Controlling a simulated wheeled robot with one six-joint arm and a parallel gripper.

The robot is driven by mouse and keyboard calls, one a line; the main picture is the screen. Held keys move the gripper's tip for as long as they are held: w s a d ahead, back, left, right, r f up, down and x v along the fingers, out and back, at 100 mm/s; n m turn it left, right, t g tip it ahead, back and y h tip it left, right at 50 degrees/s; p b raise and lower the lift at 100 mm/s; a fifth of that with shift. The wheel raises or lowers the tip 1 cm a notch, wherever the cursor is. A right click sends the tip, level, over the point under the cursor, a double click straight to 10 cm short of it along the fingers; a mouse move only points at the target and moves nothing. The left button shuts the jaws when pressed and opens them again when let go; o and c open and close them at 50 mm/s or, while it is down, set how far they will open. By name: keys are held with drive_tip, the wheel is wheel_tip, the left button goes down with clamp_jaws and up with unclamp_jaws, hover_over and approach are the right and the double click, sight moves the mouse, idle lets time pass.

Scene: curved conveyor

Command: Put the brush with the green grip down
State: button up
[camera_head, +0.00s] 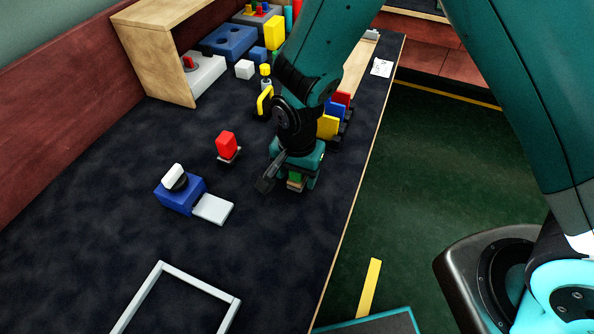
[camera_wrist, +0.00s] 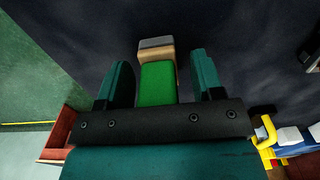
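The brush with the green grip (camera_wrist: 157,84) is between the two fingers of my gripper (camera_wrist: 161,62) in the wrist view. Its wood and grey head end points away from my palm. A gap shows between the grip and the right finger, and a narrower one at the left finger, so my gripper looks open around the brush. In the head view my gripper (camera_head: 297,182) is low over the dark table (camera_head: 265,260), near its right edge. Only a little of the brush (camera_head: 295,178) shows there; whether it touches the table is hard to tell.
A red block (camera_head: 227,145) on a small base and a blue box (camera_head: 180,194) with a white knob are left of my gripper. A light grey frame (camera_head: 180,300) lies nearer. Yellow and blue blocks (camera_head: 328,126) stand just behind. A wooden shelf (camera_head: 160,60) is far left.

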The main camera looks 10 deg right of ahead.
wheel_tip(320, 180, up, 12)
drive_tip(key=shift+r, duration=0.25)
drive_tip(key=s+d+r+n+y, duration=0.2)
drive_tip(key=s+d+r+n, duration=0.1)
drive_tip(key=s+r+n, duration=0.4)
drive_tip(key=s+d+r+n+y, duration=0.2)
drive_tip(key=s+d+r+n, duration=0.2)
drive_tip(key=s+r+n, duration=0.3)
drive_tip(key=shift+s, duration=0.9)
drive_tip(key=shift+r, duration=0.1)
drive_tip(key=shift+r+p, duration=2.6)
drive_tip(key=shift+p, duration=0.25)
